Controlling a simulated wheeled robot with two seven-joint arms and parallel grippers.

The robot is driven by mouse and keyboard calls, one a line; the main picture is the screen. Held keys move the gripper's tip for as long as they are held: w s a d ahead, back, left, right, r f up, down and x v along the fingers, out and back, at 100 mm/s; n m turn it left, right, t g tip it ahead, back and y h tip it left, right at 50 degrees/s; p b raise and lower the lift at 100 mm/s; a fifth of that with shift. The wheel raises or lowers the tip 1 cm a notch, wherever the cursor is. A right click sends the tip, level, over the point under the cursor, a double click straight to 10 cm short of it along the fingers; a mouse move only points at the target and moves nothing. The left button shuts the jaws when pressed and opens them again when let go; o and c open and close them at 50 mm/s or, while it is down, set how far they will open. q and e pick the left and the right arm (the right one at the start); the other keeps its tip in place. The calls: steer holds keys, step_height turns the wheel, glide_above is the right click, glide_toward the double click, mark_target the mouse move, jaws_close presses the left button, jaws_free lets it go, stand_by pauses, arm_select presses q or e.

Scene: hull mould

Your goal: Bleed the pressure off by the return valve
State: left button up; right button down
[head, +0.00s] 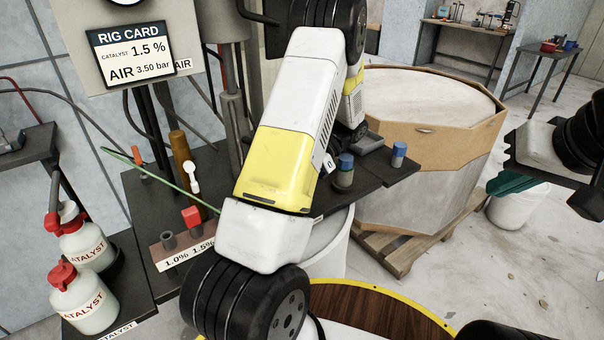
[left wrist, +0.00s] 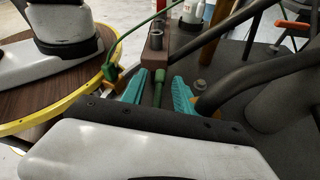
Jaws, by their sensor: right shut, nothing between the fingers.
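My right gripper (head: 516,183) is shut and empty at the right, over a white bucket (head: 520,208).
A rig card (head: 133,54) reads catalyst 1.5 %, air 3.50 bar. Catalyst bottles (head: 86,300) stand at the left. A thin green line (head: 150,174) crosses the bench. A large crate (head: 440,150) stands behind.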

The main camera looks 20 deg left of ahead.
arm_select(q)
steer(key=shift+r, duration=0.1)
steer(key=shift+r, duration=0.35)
step_height(320, 180, up, 3)
steer(key=s+d+r, duration=0.1)
steer(key=s+d, duration=0.7)
steer(key=s, duration=0.5)
steer(key=shift+s+d, duration=0.3)
steer(key=shift+r, duration=0.1)
steer(key=w+d+r+n+t+h, duration=0.1)
steer(key=w+r+n+t+h, duration=0.2)
steer(key=r+t, duration=0.3)
steer(key=w+d+r+n+t+h, duration=0.1)
steer(key=w+r+n+t+h, duration=0.2)
steer(key=r+t, duration=0.4)
steer(key=n+t+h, duration=0.1)
steer(key=t+h, duration=0.1)
steer(key=t, duration=0.3)
steer(key=shift+d+n+h, duration=0.3)
steer(key=shift+d+h, duration=0.1)
